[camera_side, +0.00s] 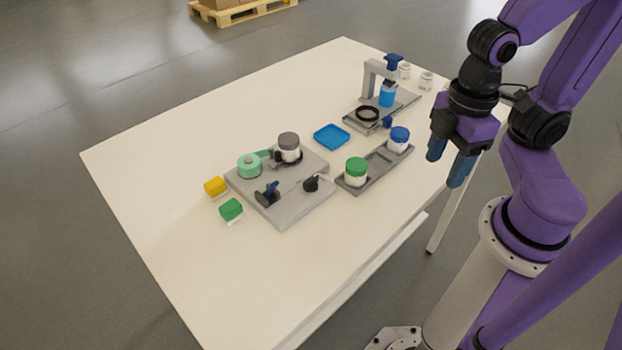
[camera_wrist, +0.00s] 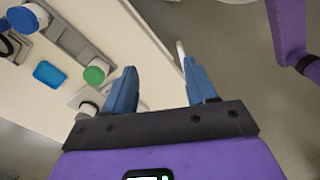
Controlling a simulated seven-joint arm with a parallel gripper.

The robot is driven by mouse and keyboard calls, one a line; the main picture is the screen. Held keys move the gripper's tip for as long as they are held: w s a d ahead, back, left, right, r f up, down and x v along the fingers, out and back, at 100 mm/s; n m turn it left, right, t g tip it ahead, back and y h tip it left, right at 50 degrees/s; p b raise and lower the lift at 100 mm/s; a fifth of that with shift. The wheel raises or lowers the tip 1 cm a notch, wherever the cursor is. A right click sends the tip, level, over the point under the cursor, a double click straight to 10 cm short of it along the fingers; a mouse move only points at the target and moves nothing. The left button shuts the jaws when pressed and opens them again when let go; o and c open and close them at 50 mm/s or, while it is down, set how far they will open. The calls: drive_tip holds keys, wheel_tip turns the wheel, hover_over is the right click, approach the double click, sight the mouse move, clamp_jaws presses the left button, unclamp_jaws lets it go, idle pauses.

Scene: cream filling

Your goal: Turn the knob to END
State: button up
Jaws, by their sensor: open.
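A grey plate (camera_side: 290,206) lies on the table and carries several fittings. A small black knob (camera_side: 311,184) sits near its right corner, and a dark piece with a blue lever (camera_side: 268,193) stands near its front. I cannot tell which of these is the task's knob. No END mark is legible. My gripper (camera_side: 449,160) is open and empty, high at the table's right edge, well apart from the plate. In the wrist view the blue fingers are spread (camera_wrist: 160,70) over the table edge and floor.
On the plate are a mint-green round part (camera_side: 249,166) and a grey-lidded jar (camera_side: 289,148). A tray (camera_side: 375,171) holds a green-lidded jar (camera_side: 356,172) and a blue-lidded jar (camera_side: 399,139). A grey press stand (camera_side: 369,82) is behind. Yellow (camera_side: 215,187) and green (camera_side: 231,209) blocks lie left. The front table is clear.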

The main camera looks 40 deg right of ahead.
drive_tip(key=shift+o, duration=0.5)
drive_tip(key=shift+w+a+r+n, duration=0.1)
drive_tip(key=shift+w+a+n, duration=0.2)
drive_tip(key=shift+w+n, duration=0.15)
drive_tip(key=r+n, duration=0.2)
drive_tip(key=n, duration=2.1)
hover_over(311, 178)
drive_tip(key=shift+m, duration=0.25)
wheel_tip(311, 178, down, 17)
drive_tip(key=shift+r, duration=0.1)
drive_tip(key=c, duration=1.1)
